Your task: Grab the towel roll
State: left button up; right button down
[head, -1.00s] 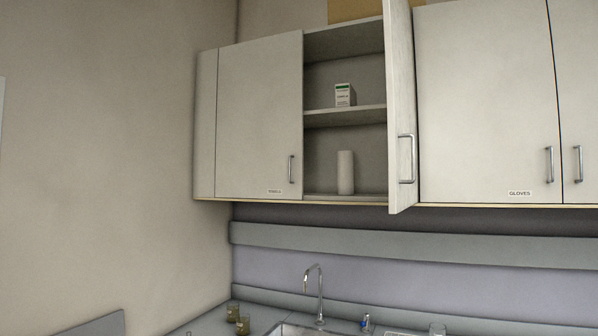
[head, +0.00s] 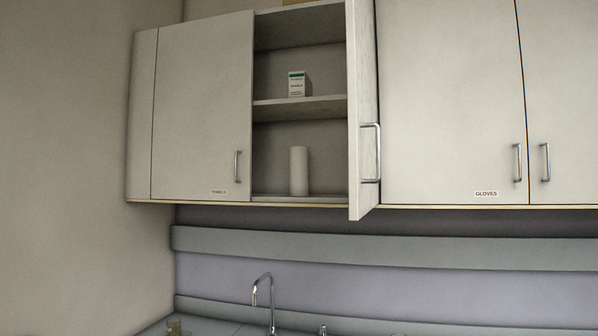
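The white towel roll (head: 299,171) stands upright on the bottom shelf (head: 270,196) of the open wall cabinet. Nothing in front of it hides it in the head view. Neither of my grippers is in view, so I cannot see where they are relative to the roll.
The open cabinet door (head: 362,110) sticks out just right of the roll. A small white and green box (head: 296,84) stands on the shelf above. Closed doors (head: 205,105) flank the opening. A faucet (head: 264,290) rises from the counter below, with a brownish beaker (head: 174,327) to its left.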

aim_at(299, 154)
jog(key=k, duration=0.6)
jog(key=u, duration=1)
jog(key=i, duration=2.25)
jog(key=z, duration=0.55)
